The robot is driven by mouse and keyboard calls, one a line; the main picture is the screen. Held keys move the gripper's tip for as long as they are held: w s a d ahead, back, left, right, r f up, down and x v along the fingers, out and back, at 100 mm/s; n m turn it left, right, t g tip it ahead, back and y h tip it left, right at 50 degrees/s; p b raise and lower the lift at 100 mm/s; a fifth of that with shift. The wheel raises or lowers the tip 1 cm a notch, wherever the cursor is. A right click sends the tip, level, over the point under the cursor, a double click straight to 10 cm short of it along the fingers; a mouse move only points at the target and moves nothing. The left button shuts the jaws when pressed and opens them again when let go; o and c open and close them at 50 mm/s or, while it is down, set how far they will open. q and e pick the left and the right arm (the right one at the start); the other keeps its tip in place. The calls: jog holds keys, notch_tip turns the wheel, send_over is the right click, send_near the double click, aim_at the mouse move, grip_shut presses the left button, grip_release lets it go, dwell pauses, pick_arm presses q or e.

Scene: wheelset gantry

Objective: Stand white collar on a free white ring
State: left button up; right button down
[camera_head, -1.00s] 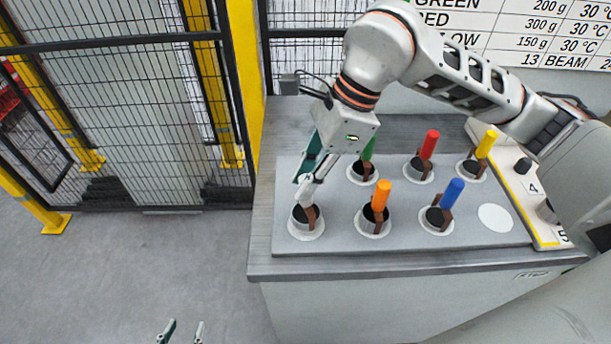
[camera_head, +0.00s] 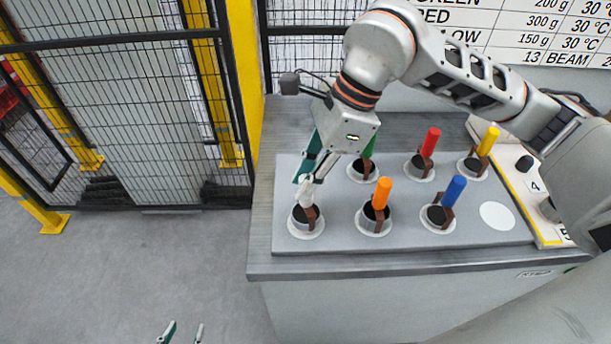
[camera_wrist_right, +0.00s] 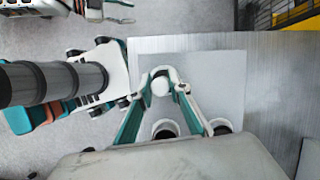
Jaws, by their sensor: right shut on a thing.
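The white collar (camera_head: 304,219) is a dark cup with a brown bracket and a white handle (camera_head: 306,192). It stands at the front left of the grey board, on a white ring. My right gripper (camera_head: 306,184) comes down from above and is shut on the white handle; its fingers partly hide it. In the right wrist view the fingertips (camera_wrist_right: 161,77) close around the pale round handle top (camera_wrist_right: 160,87). A free white ring (camera_head: 497,216) lies bare at the front right of the board. My left gripper (camera_head: 184,332) is open and empty, low over the floor.
Collars with orange (camera_head: 381,193), blue (camera_head: 454,191), green (camera_head: 369,149), red (camera_head: 430,142) and yellow (camera_head: 488,141) handles stand on the grey board (camera_head: 400,244). A numbered strip (camera_head: 535,186) lies at right. A mesh fence (camera_head: 130,100) stands left.

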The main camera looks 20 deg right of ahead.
jog(key=shift+f+b, duration=0.4)
jog(key=shift+f, duration=0.2)
jog(key=c, duration=1.8)
grip_release()
jog(key=v, duration=1.2)
